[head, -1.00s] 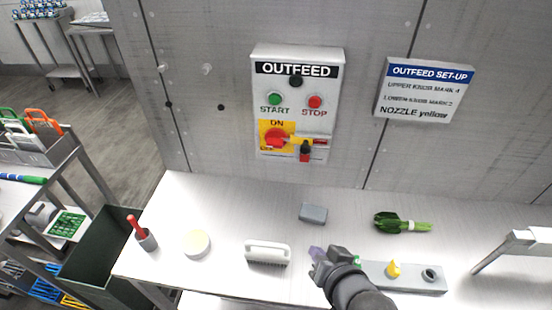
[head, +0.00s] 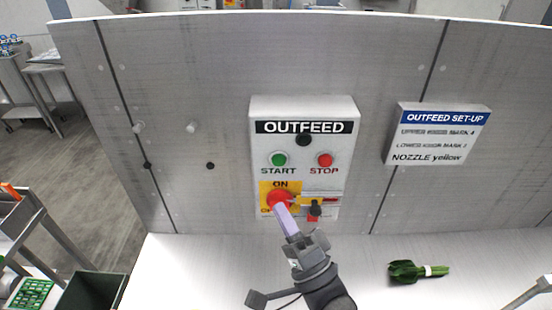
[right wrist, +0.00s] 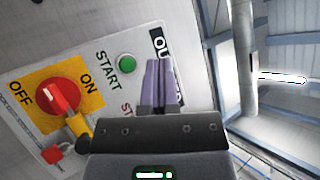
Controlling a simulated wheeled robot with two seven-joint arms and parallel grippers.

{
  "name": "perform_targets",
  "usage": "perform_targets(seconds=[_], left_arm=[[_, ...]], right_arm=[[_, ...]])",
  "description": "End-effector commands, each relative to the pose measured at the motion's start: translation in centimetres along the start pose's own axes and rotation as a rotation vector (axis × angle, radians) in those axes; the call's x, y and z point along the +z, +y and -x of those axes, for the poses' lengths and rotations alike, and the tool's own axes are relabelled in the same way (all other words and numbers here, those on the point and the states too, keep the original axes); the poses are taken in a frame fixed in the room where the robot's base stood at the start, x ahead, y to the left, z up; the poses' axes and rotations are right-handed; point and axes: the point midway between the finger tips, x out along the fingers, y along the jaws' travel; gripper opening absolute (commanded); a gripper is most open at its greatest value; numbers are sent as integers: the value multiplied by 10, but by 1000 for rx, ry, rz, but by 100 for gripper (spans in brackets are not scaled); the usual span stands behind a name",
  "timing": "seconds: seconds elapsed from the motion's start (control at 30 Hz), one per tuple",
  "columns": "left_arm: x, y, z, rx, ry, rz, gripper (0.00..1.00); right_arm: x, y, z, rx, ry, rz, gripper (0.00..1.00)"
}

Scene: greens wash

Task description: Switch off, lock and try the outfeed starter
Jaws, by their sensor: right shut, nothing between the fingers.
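The grey outfeed starter box (head: 343,112) is fixed to the wall panel. It has a green start button (head: 278,159), a red stop button (head: 325,159) and a red rotary switch (head: 274,197) on a yellow ON/OFF plate. I cannot tell the switch's setting for sure. A yellow bar, a black knob (head: 316,208) and a red part sit right of the switch. My right gripper (head: 282,212) is shut and empty, its lilac fingertips overlapping the switch in the head view. In the right wrist view, the fingers (right wrist: 160,75) appear apart from the switch (right wrist: 57,97). My left gripper is out of view.
An outfeed set-up sign (head: 436,134) hangs to the right. Empty pegs (head: 190,128) stick out of the wall at left. A bunch of greens (head: 415,271) lies on the pale worktop (head: 200,265). A dark green bin (head: 92,292) stands at lower left.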

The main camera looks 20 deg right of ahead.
Motion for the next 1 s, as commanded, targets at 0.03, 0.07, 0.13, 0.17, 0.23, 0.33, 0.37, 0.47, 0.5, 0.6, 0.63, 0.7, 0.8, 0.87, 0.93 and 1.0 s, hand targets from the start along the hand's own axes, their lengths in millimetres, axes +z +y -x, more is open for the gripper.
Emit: perform_targets(seconds=[0.03, 0.07, 0.13, 0.17, 0.23, 0.33, 0.37, 0.47, 0.5, 0.6, 0.63, 0.7, 0.8, 0.87, 0.93, 1.0], left_arm=[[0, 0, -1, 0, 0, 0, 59], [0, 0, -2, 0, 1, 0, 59], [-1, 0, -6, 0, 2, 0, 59], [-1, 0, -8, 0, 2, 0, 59], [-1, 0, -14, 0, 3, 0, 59], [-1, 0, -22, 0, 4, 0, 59], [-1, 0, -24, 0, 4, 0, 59], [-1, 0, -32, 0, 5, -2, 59], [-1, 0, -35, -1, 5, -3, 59], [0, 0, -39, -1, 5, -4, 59], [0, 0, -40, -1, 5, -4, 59], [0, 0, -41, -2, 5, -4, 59], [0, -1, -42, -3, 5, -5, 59], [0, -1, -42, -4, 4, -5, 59], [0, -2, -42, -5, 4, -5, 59], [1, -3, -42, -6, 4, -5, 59]], right_arm=[[-1, 1, -1, -1, 0, 1, 0], [-2, 2, -2, -2, 0, 1, 0], [-5, 6, -6, -3, 0, 1, 0], [-7, 9, -9, -3, 0, 2, 0], [-12, 14, -16, -3, 0, 2, 0], [-20, 23, -26, -3, 0, 3, 0], [-22, 25, -29, -2, 0, 4, 0], [-30, 33, -39, -2, 1, 3, 0], [-32, 35, -43, -1, 0, 2, 0], [-38, 40, -51, -1, -1, 2, 0], [-39, 42, -53, 0, -1, 2, 0], [-42, 44, -57, 0, 0, 2, 0], [-44, 45, -60, 0, 1, 2, 0], [-45, 45, -61, 1, 1, 2, 0], [-45, 45, -61, 1, 1, 1, 0], [-45, 44, -61, 1, 1, 1, 0]])
